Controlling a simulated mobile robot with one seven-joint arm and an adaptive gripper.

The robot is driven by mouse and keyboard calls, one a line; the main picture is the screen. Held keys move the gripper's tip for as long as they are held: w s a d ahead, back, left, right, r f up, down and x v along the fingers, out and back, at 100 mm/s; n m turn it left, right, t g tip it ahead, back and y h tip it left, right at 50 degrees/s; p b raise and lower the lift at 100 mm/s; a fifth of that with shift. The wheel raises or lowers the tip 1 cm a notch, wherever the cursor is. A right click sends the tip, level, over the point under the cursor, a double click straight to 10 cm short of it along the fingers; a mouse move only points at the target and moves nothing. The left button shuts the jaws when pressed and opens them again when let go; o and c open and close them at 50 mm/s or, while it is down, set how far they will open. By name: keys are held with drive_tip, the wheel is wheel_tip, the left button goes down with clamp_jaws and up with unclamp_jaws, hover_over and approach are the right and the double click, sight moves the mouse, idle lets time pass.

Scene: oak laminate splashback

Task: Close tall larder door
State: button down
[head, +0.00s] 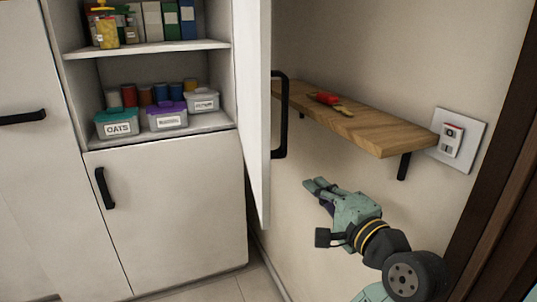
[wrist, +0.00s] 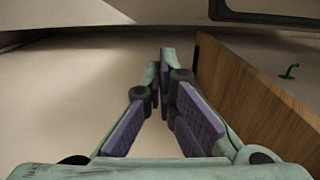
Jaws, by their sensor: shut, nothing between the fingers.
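The tall larder door (head: 252,110) stands swung open, seen nearly edge-on in the head view, hinged at the right side of the larder. Its black bar handle (head: 283,115) is on the side facing the wall. The open larder (head: 150,90) shows shelves with tubs, jars and boxes. My gripper (head: 313,187) is to the right of the door's lower part, below the handle, and appears apart from the door. In the wrist view the fingers (wrist: 166,75) come together at the tips, shut and empty.
A lower cupboard (head: 170,215) is closed.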

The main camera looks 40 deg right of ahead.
drive_tip(key=w+a+p, duration=0.1)
drive_tip(key=w+p, duration=0.2)
drive_tip(key=w, duration=0.8)
drive_tip(key=shift+a, duration=0.3)
drive_tip(key=shift+w+a, duration=0.1)
drive_tip(key=shift+w, duration=0.05)
